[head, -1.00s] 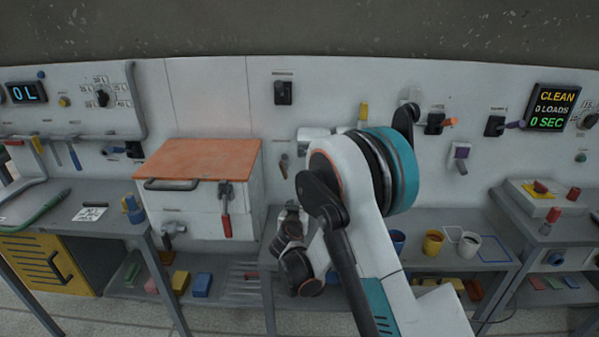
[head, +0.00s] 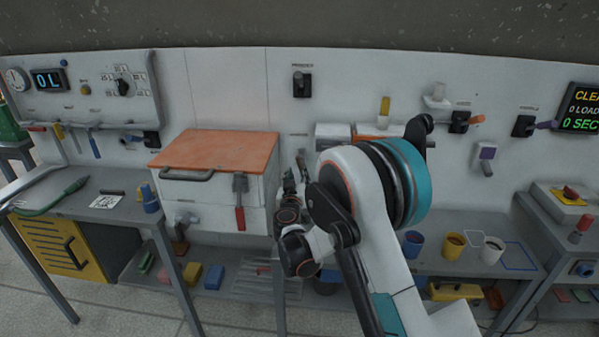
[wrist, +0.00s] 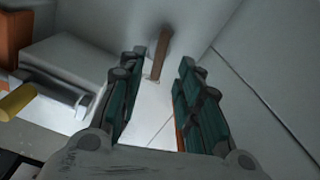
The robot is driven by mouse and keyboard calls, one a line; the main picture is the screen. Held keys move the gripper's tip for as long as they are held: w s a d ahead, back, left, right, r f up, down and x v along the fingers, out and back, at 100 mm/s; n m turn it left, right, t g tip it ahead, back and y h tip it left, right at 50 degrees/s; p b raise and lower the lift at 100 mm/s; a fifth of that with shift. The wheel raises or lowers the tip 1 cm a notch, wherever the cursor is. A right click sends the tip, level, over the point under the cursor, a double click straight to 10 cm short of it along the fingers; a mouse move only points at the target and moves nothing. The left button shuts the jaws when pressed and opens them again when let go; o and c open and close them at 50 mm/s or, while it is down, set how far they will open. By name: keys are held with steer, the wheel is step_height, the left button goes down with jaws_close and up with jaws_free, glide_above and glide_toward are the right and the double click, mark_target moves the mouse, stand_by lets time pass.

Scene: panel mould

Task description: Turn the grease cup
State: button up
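My gripper (head: 291,184) is raised in front of the back panel, just right of the orange-lidded white box. In the wrist view my gripper (wrist: 152,72) has its two dark green fingers apart, with nothing held between them. A small brown-red handle-like piece (wrist: 160,53) on the pale panel shows beyond the fingertips, seen through the gap and apart from both fingers. In the head view this spot is partly covered by my gripper. No part is clearly labelled as the grease cup, so I cannot tell for sure which it is.
A grey block (wrist: 75,68) and yellow knob (wrist: 17,101) lie left in the wrist view. Cups (head: 453,247) stand on the right bench.

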mark_target(299, 166)
steer(key=shift+w+d+b, duration=0.1)
steer(key=shift+w+b, duration=0.5)
steer(key=shift+w, duration=2.15)
steer(key=shift+c, duration=0.6)
jaws_close()
